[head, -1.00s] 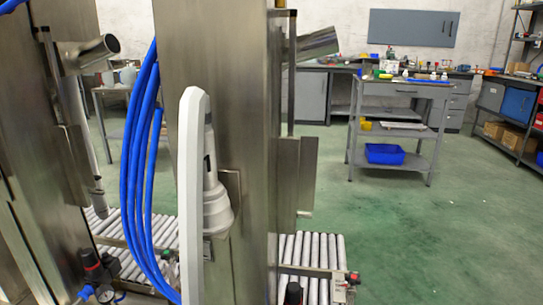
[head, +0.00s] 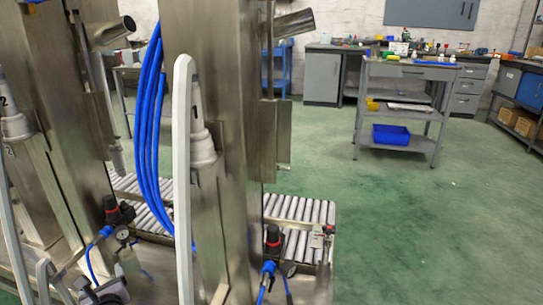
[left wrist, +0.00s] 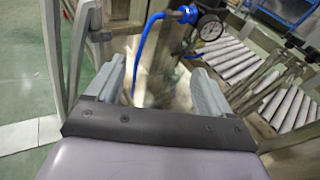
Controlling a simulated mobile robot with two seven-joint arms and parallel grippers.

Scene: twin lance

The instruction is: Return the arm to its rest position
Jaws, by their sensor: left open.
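My left gripper (left wrist: 156,92) is open in the left wrist view, its two grey fingers apart with nothing between them that I can make out. The background between the fingers is blurred. In the head view, grey parts at the bottom left corner seem to be my left gripper, cut by the frame edge. A pale lance marked 1 (head: 199,130) sits in its holder on the near steel column. A second lance marked 2 (head: 13,118) sits on the column at the left edge. My right gripper is not in view.
Steel columns (head: 238,90) stand close in front, with blue hoses (head: 150,130), a roller conveyor (head: 300,212) and a regulator with a gauge (left wrist: 208,27). A grey workbench (head: 408,72) with a blue bin (head: 391,135) stands farther back. Green floor is clear at the right.

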